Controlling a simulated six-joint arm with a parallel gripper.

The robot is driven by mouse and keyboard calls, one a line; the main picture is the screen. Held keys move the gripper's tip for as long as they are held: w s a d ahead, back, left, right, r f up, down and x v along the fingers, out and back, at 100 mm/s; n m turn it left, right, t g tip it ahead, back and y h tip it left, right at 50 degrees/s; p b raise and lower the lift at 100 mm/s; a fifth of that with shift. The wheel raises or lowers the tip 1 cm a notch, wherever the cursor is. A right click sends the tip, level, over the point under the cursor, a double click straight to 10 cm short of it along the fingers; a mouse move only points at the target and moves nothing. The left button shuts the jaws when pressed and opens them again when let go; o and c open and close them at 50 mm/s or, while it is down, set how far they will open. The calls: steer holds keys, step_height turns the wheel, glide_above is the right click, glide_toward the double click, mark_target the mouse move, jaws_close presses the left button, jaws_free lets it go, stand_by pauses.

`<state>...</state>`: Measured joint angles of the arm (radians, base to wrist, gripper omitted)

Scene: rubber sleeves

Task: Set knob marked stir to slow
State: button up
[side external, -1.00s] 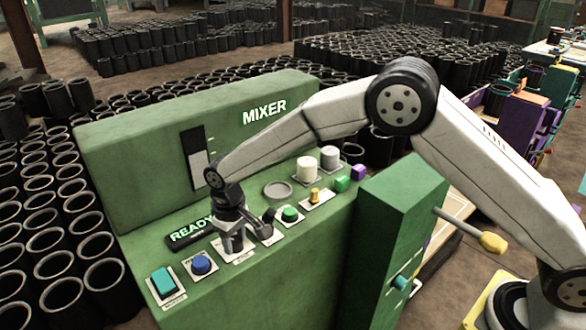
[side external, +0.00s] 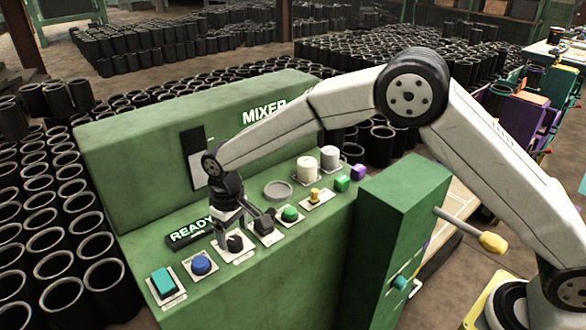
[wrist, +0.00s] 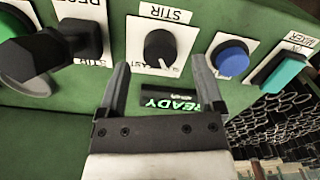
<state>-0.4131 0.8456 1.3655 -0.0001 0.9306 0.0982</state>
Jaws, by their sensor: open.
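The black round knob marked STIR (wrist: 160,48) sits on a white plate and also shows in the side view (side external: 235,243). In the wrist view its pale pointer line faces toward the plate's FAST-lettered edge; the exact setting is too small to tell. My gripper (wrist: 160,64) is open and empty, its two fingers apart on either side of the knob's line in the wrist view. In the side view my gripper (side external: 230,226) hangs just above the knob, which stands clear below it.
A black lever (wrist: 60,45) juts up close beside the knob, with a green button (side external: 290,214) beyond it. On the other side are a blue button (side external: 201,264) and a teal switch (side external: 163,282). The lit READY display (wrist: 170,101) is nearby. The green MIXER back panel (side external: 130,155) rises behind.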

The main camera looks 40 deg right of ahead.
mark_target(238, 239)
steer(key=shift+r, duration=2.6)
steer(key=shift+d, duration=0.1)
steer(key=shift+d+r, duration=0.1)
steer(key=shift+d, duration=0.15)
steer(key=d+m, duration=0.1)
steer(key=d, duration=0.1)
steer(key=s+d+r+m, duration=0.1)
steer(key=d, duration=0.1)
steer(key=s+d+r+m+y, duration=0.1)
steer(key=d, duration=0.1)
steer(key=shift+s+d, duration=0.25)
steer(key=s+d+f+t, duration=0.1)
steer(key=s+d, duration=0.6)
steer(key=s, duration=0.2)
steer(key=s+d+f+t+h, duration=0.1)
steer(key=s+d+f, duration=0.1)
steer(key=s+d, duration=0.5)
steer(key=s, duration=0.3)
steer(key=shift+s+d+m+t, duration=0.3)
steer(key=shift+d, duration=0.1)
